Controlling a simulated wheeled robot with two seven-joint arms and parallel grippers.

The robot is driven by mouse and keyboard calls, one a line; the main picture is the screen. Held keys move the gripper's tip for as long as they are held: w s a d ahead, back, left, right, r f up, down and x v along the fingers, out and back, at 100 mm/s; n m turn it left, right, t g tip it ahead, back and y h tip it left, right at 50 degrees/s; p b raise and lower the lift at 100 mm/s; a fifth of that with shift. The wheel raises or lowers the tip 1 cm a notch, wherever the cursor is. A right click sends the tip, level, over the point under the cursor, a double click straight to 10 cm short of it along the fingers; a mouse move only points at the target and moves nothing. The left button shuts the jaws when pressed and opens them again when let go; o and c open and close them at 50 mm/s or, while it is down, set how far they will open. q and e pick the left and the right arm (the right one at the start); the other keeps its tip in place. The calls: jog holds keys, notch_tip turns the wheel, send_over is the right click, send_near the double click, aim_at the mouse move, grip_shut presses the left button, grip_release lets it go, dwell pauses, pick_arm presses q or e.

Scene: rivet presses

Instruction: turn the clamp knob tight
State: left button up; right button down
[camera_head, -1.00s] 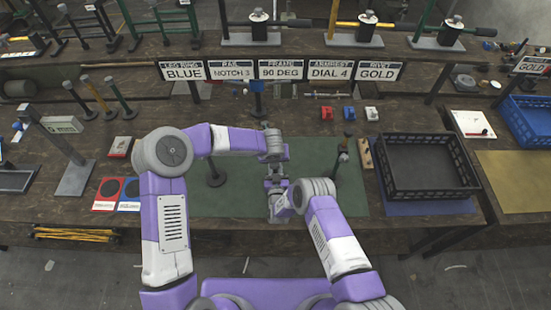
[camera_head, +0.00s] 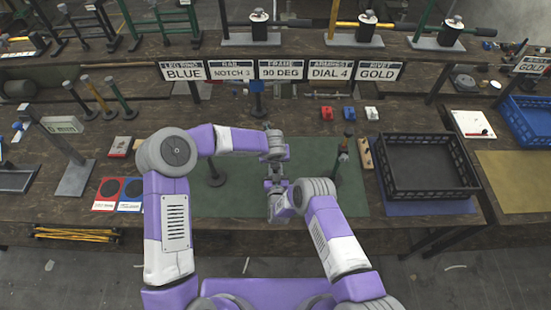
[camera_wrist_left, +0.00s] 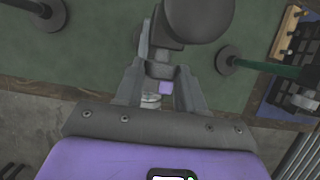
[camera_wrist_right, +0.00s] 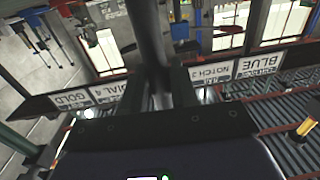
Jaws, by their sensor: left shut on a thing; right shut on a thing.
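My left gripper (camera_head: 274,164) and my right gripper (camera_head: 276,188) meet one above the other over the green mat (camera_head: 310,180) in the head view. In the left wrist view, my left gripper (camera_wrist_left: 160,88) is shut on a dark grey part with a large round end, which looks like the clamp knob (camera_wrist_left: 199,18). In the right wrist view, my right gripper (camera_wrist_right: 162,92) is shut on a dark bar (camera_wrist_right: 148,35) running up between its fingers. The arms hide most of the clamp in the head view, so its seating cannot be told.
A post on a round base (camera_head: 215,178) and a dark green post (camera_head: 341,165) stand on the mat either side of my grippers. A black crate (camera_head: 428,168) stands at right. A row of signs (camera_head: 283,70) crosses the back. Red and blue cards (camera_head: 108,194) lie at left.

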pick_arm(q)
jog(key=shift+d, duration=0.1)
jog(key=y, duration=0.3)
jog(key=d+m+y, duration=0.1)
jog(key=y, duration=0.2)
jog(key=m+y, duration=0.1)
jog(key=y, duration=0.3)
jog(key=shift+d+f, duration=0.2)
jog(key=shift+f, duration=0.2)
dwell(0.4)
jog(key=o, duration=1)
jog(key=shift+o, duration=0.2)
jog(key=shift+d+r, duration=0.1)
jog(key=v, duration=1.1)
jog(key=shift+d, duration=0.4)
